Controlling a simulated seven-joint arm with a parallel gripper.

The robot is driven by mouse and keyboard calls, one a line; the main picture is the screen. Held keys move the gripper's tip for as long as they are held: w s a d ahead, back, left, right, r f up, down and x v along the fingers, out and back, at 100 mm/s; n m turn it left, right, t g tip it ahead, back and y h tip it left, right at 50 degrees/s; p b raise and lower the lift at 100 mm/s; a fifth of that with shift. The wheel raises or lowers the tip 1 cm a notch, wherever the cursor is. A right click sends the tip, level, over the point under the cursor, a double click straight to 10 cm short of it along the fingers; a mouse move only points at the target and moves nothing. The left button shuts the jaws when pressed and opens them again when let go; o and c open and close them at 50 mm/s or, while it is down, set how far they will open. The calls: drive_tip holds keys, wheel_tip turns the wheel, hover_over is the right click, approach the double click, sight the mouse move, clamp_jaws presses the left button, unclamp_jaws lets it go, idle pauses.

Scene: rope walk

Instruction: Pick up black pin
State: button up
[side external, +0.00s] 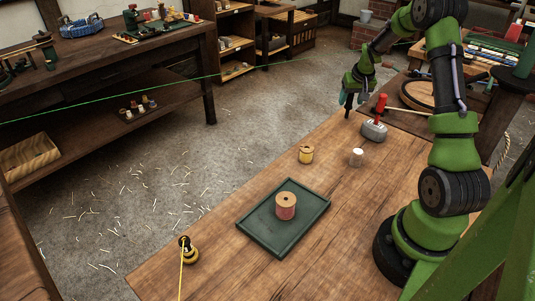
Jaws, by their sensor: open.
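A slim black upright shape, which looks like the black pin (348,107), stands near the far left edge of the wooden table (240,262). My gripper (349,98) points down right at it, with its fingers open around or beside the pin's upper part. The fingers and the pin are small and dark here, so I cannot tell whether they touch.
A black-and-yellow piece (189,251) carries yellow cord.

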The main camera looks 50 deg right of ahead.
sight(348, 106)
drive_tip(key=shift+x, duration=1.5)
drive_tip(key=shift+c, duration=0.5)
drive_tip(key=shift+r, duration=0.1)
clamp_jaws()
